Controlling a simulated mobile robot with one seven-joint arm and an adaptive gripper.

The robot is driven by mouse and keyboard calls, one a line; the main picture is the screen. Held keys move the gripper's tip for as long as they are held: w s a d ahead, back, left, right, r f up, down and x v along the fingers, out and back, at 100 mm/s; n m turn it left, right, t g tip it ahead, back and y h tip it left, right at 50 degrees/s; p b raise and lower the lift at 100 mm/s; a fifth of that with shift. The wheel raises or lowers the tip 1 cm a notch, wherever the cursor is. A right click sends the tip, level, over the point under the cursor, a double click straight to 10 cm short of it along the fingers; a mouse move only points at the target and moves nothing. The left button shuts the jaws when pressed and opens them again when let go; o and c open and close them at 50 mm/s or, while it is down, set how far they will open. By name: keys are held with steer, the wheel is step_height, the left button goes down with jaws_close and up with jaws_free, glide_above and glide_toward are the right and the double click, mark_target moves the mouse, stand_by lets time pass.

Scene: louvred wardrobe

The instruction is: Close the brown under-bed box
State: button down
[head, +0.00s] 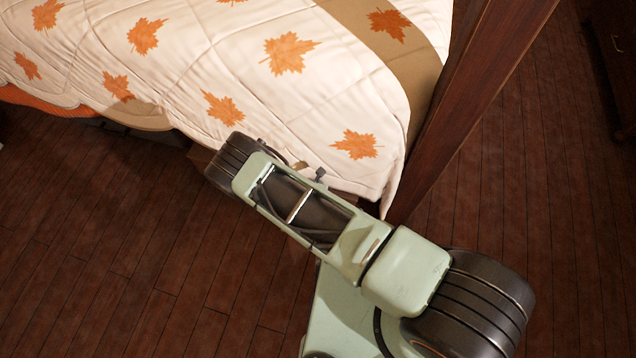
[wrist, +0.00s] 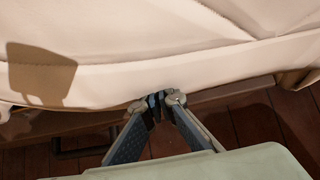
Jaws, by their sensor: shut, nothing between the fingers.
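The brown under-bed box (wrist: 222,93) shows in the wrist view as a long brown edge below the hanging bed cover. Its upper and rear parts are hidden by the cover, so I cannot tell how far out it stands. My gripper (wrist: 160,101) is shut and empty. Its fingertips are at the box's brown edge, close under the cover's hem; I cannot tell whether they touch. In the head view a small brown patch (head: 200,156), probably the box, shows beside my arm. My arm hides most of the box and the fingers there.
The white quilt (head: 285,95) with orange leaves hangs over the bed's side. A dark wooden bedpost (head: 470,100) stands right of my arm. A dark grey thing (head: 150,134) shows under the bed at left. The plank floor (head: 110,240) at left is clear.

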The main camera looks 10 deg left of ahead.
steer(key=w+b, duration=0.1)
steer(key=w, duration=0.4)
steer(key=shift+d, duration=0.2)
steer(key=shift+s, duration=0.1)
